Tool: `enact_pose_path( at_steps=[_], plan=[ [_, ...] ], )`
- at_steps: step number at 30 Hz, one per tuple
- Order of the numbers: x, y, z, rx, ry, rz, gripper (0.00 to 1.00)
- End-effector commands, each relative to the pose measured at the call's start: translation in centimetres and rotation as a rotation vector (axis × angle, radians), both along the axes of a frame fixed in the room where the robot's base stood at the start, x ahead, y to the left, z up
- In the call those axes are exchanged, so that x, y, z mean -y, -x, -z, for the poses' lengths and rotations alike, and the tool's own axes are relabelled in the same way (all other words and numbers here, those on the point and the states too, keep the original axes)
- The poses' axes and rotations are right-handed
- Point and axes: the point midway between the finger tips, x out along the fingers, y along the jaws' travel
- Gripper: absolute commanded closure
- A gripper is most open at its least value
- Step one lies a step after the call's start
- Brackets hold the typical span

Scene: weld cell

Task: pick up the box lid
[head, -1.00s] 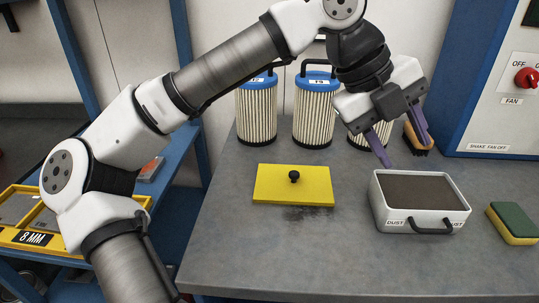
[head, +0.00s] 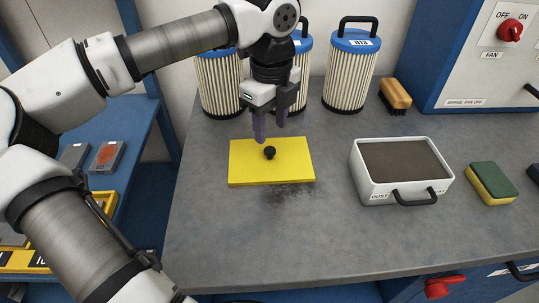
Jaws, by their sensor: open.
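The box lid looks to be the flat yellow plate (head: 245,172) with a small black knob (head: 270,153) at its middle. It lies on the grey bench. My gripper (head: 269,138) points down just above the far part of the plate, near the knob. Its two purple fingers are apart with nothing between them. I cannot tell the exact height of the fingertips above the knob.
A white dust box (head: 372,182) with a black handle stands right of the plate, filled with brown matter. A green and yellow sponge (head: 490,183) and a brush (head: 395,94) lie farther right. Filter cartridges (head: 347,78) stand behind. The bench front is clear.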

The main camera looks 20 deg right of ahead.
Motion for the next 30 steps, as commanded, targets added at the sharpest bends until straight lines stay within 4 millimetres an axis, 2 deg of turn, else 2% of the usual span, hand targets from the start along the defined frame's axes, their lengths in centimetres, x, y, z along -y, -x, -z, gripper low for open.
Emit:
enact_pose_path(
  at_steps=[5, 13, 22, 30],
  plan=[
    [-0.1, 0.1, 1.2, -0.002, 0.000, 0.002, 0.53],
    [-0.2, 0.3, 4.9, -0.001, 0.002, 0.001, 0.53],
    [-0.2, 0.2, 5.6, 0.001, 0.001, 0.001, 0.53],
    [-0.2, 0.2, 5.5, 0.001, 0.001, 0.001, 0.89]
  ],
)
